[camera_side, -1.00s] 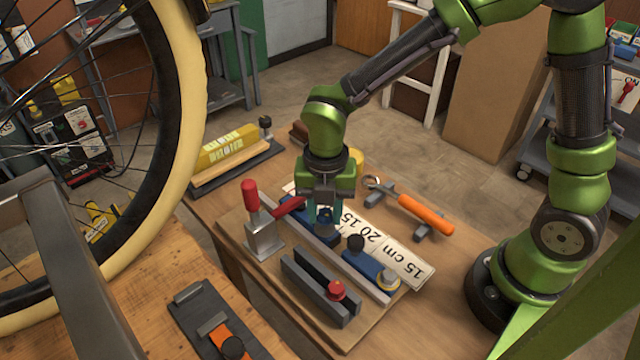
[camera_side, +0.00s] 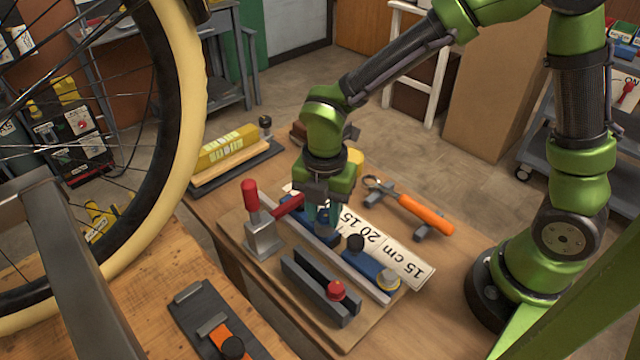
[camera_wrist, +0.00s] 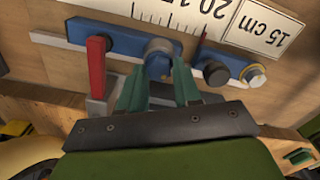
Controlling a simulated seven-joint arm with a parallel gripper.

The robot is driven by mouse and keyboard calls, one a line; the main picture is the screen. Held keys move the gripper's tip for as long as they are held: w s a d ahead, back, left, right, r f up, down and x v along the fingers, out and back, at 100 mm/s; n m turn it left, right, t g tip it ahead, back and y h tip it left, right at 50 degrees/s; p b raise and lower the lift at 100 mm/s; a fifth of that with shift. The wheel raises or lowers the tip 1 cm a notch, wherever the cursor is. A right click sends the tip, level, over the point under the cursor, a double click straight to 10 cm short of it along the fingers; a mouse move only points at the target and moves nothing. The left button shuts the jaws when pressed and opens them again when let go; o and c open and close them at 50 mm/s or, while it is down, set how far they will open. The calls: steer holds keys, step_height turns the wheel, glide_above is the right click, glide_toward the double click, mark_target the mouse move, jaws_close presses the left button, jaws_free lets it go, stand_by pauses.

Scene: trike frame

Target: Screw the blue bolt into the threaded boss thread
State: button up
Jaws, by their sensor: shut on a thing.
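My gripper (camera_side: 325,208) points down over the fixture board, with its teal fingers on either side of the blue bolt (camera_side: 323,216). In the wrist view my gripper (camera_wrist: 158,72) has one finger on each side of the bolt's round head (camera_wrist: 160,50), shut on it. The bolt stands upright at a blue block (camera_side: 329,237) on the rail. The threaded boss is hidden beneath the bolt and fingers, so I cannot tell how deep the bolt sits.
A red-handled clamp (camera_side: 262,225) stands close left of my gripper. A black knob (camera_side: 355,243) and a brass-coloured bolt (camera_side: 388,281) are to the right. A grey channel with a red knob (camera_side: 336,290) lies in front. A printed ruler (camera_side: 385,245) and an orange-handled wrench (camera_side: 425,213) lie behind.

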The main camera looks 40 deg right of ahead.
steer(key=shift+m, duration=0.8)
steer(key=shift+w+m, duration=0.1)
steer(key=shift+m, duration=0.8)
steer(key=shift+m, duration=0.8)
steer(key=o, duration=0.6)
steer(key=shift+n, duration=0.9)
